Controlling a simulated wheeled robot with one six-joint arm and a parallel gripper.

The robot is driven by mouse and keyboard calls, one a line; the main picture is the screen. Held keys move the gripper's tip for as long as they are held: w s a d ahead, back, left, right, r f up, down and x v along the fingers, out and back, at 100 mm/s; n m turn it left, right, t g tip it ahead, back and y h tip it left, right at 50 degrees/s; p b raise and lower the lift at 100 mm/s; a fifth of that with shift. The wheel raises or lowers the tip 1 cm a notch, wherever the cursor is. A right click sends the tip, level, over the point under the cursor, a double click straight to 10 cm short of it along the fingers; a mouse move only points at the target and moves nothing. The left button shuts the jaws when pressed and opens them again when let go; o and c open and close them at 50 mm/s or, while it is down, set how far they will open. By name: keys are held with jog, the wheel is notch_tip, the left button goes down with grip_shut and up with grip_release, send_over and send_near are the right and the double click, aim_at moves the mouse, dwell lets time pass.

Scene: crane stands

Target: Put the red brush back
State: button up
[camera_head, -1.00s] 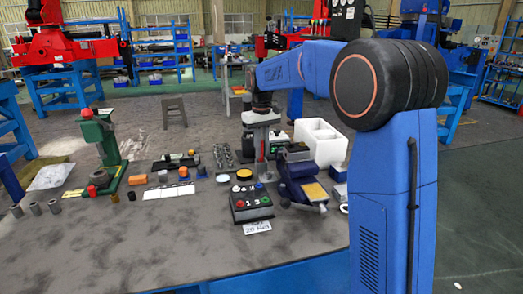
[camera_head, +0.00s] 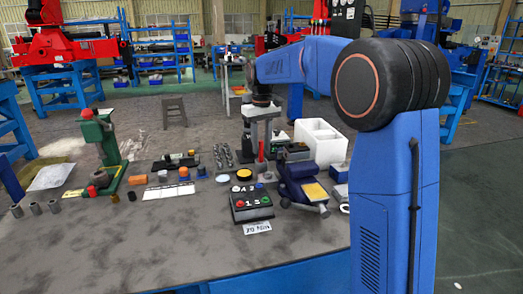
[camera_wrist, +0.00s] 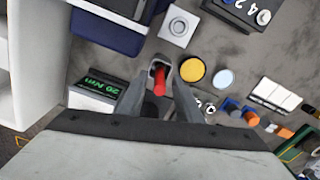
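The red brush (camera_head: 261,151) is a small upright red piece under my gripper (camera_head: 260,140) in the head view. In the wrist view the red brush (camera_wrist: 158,82) shows between the two grey fingers of my gripper (camera_wrist: 162,72), which close in on both sides of it. The lower end of the brush is hidden or too small to make out. My gripper points down over the table, left of the white box.
A white box (camera_head: 321,142) and a blue vise (camera_head: 300,184) stand at the right. A button box (camera_head: 251,203) is in front, with a yellow disc (camera_head: 244,174) near it. A green stand (camera_head: 106,155) is at the left. The table's front left (camera_head: 120,250) is clear.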

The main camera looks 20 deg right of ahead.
notch_tip(320, 180, up, 10)
jog(key=shift+f, duration=0.15)
jog(key=shift+s, duration=0.1)
dwell(0.4)
